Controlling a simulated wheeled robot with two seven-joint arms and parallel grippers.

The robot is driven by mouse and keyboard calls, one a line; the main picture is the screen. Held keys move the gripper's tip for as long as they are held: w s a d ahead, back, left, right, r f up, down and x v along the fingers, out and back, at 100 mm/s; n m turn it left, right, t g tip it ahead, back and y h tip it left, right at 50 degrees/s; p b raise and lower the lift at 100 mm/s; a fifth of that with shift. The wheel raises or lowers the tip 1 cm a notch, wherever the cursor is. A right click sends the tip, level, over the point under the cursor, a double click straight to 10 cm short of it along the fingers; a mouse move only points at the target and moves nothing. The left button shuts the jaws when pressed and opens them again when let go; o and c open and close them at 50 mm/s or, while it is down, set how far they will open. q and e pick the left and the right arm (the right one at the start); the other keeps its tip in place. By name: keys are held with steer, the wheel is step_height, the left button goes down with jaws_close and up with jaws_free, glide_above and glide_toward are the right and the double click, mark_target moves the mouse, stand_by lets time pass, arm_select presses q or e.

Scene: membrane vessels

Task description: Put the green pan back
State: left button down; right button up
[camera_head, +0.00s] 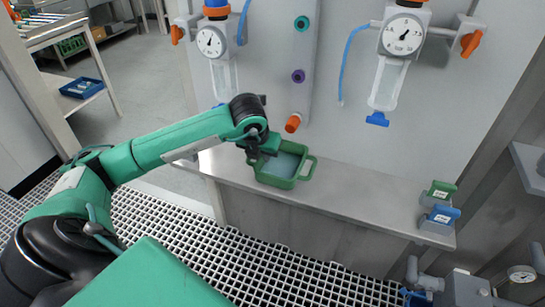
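The green pan (295,181) is at the left part of the grey bench (355,197), below an orange-tipped port (293,123) on the wall panel. It is a shallow rectangular pan with a handle at its right end and a grey-blue inside. My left gripper (256,153) is at the pan's left end, over or around the handle there. The dark gripper hides that handle, so I cannot tell whether its fingers are closed on it. My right gripper is not in view.
Green (441,190) and blue (443,214) tagged blocks stand at the bench's right end. Two gauged vessels (219,62) (390,76) hang on the panel. A rack (62,30) with a blue crate (82,88) is at upper left. The bench middle is clear.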

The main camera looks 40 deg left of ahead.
arm_select(q)
steer(key=w, duration=0.2)
steer(key=w+a, duration=0.1)
steer(key=w, duration=0.2)
steer(key=shift+w+a+r, duration=0.1)
steer(key=shift+w+a, duration=0.05)
steer(key=shift+w, duration=0.1)
step_height(320, 180, down, 2)
steer(key=shift+s+f, duration=0.1)
steer(key=shift+f, duration=1)
steer(key=x, duration=0.3)
steer(key=shift+s+p, duration=0.2)
steer(key=shift+p, duration=0.1)
steer(key=shift+w+f, duration=0.1)
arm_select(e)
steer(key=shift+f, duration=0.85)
arm_select(q)
steer(key=shift+f, duration=0.1)
steer(key=c, duration=1.8)
jaws_free()
steer(key=shift+o, duration=0.8)
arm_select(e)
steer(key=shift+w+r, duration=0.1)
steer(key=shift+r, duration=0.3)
